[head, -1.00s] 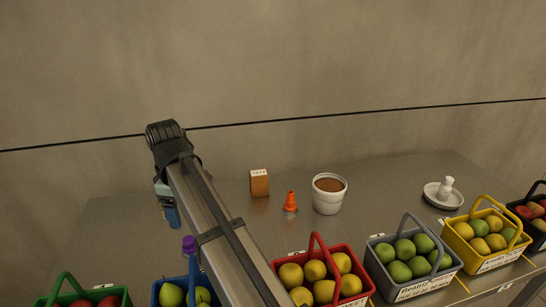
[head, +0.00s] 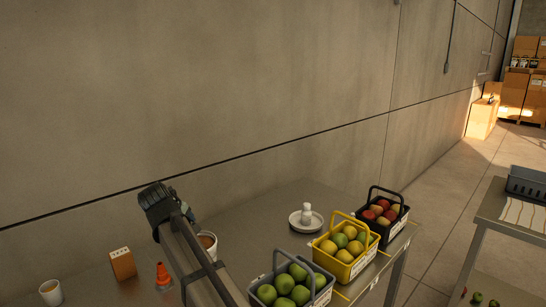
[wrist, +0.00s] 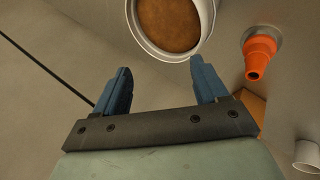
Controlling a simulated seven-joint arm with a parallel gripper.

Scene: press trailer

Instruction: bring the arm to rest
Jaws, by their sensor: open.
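My gripper (wrist: 161,68) is open in the wrist view, with two blue fingers apart and nothing between them. A white pot (wrist: 194,52) with brown contents lies just beyond the fingertips in that picture; I cannot tell the gap. In the head view my arm crosses the metal table (head: 262,243) and partly hides the pot (head: 216,246). My gripper is mostly hidden behind the arm there, with only a small part showing.
Grey (head: 318,299), yellow (head: 345,272) and black (head: 392,230) fruit baskets line the front edge. A white dish (head: 293,219) stands behind them.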

